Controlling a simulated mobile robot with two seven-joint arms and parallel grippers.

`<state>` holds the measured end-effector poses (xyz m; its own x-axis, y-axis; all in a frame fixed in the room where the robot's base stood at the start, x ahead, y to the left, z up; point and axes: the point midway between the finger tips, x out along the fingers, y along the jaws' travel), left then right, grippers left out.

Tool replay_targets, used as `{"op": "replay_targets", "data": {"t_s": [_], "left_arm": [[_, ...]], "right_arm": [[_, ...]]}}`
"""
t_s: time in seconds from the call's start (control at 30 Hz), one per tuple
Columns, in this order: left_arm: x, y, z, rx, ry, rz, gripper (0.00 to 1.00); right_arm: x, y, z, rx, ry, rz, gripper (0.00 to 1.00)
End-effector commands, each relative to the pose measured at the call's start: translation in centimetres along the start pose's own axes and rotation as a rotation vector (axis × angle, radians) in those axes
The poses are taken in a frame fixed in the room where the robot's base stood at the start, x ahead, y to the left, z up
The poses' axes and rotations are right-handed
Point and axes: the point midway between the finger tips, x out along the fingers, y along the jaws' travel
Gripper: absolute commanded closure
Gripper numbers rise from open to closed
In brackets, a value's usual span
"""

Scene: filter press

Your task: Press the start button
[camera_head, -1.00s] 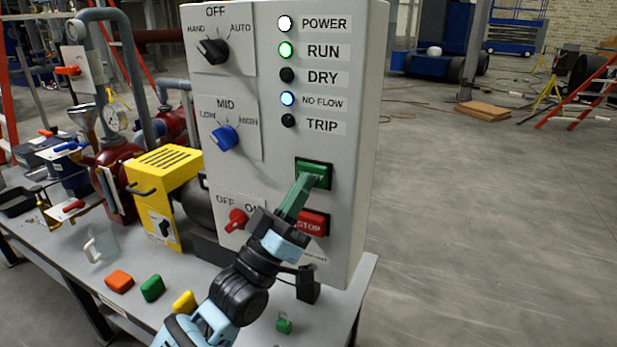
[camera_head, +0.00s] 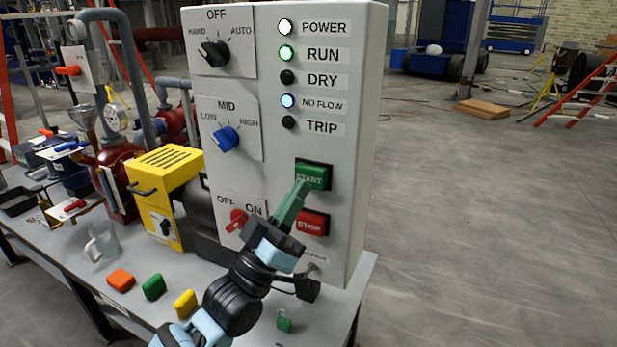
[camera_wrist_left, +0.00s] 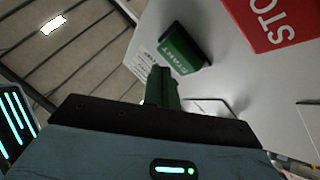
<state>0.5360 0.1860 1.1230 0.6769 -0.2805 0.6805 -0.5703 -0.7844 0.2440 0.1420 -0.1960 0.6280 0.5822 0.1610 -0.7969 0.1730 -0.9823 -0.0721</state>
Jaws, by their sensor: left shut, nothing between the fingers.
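The green START button (camera_head: 312,174) is on the front of the grey control box (camera_head: 352,150), with the red STOP button (camera_head: 313,223) below it. My left gripper (camera_head: 302,188) is shut and empty, its green fingers pointing up at the lower left edge of the START button. In the left wrist view, the fingers (camera_wrist_left: 161,84) end near the START button (camera_wrist_left: 180,48), with the STOP button (camera_wrist_left: 272,20) to the right. I cannot tell if the tips touch the button. The POWER, RUN and NO FLOW lamps are lit; DRY and TRIP are dark. My right gripper is not in view.
The box carries a black HAND/OFF/AUTO knob (camera_head: 214,52), a blue speed knob (camera_head: 226,136) and a red OFF/ON switch (camera_head: 238,218). Left of it are a yellow machine (camera_head: 165,168), a clear mug (camera_head: 103,243) and several coloured blocks on the bench. Open floor lies right.

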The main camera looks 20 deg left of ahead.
Motion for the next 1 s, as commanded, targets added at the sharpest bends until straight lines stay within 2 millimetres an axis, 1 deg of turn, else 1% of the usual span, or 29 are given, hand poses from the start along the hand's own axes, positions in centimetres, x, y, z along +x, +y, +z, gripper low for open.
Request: {"op": "replay_targets", "data": {"t_s": [0.23,0.73,1.0], "left_arm": [[-0.4,0.3,-0.3,0.000,-0.001,0.000,1.00],[-3.2,2.4,-2.5,0.001,0.001,0.000,1.00],[-3.5,2.5,-2.6,0.000,0.001,0.000,1.00]], "right_arm": [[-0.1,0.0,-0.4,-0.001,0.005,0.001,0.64],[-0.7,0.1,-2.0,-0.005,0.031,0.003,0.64],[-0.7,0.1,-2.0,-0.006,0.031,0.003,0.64]]}}
